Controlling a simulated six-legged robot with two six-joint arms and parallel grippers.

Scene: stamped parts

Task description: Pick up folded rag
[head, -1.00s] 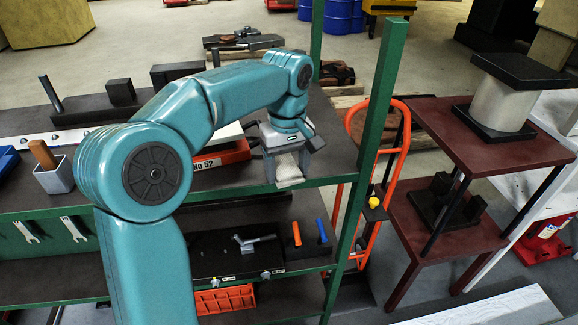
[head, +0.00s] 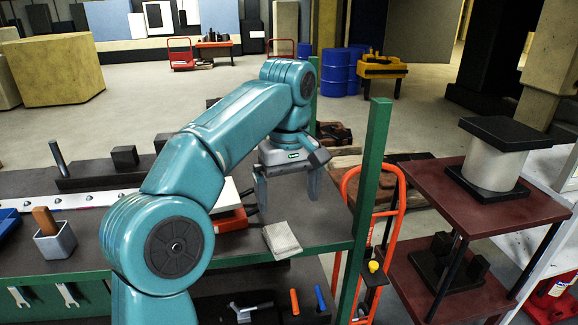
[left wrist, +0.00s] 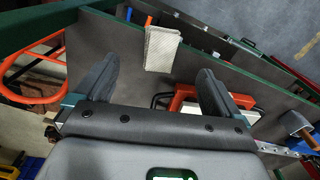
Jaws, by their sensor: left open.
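The folded rag (head: 281,239) is a small pale grey-white pad. It lies flat on the dark top shelf (head: 318,222) at its front edge, near the right green post. My left gripper (head: 287,197) is open and empty, above and behind the rag in the head view, its fingers pointing down. In the left wrist view the rag (left wrist: 162,48) shows whole, beyond the gap between the two spread fingers (left wrist: 158,72), and neither finger touches it. My right gripper is in neither view.
A green post (head: 371,180) rises right of the rag. An orange-red box (head: 231,220) stands left of the gripper. A grey cup (head: 55,242) with an orange-handled tool is farther left. An orange hand truck (head: 392,225) stands right of the shelf.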

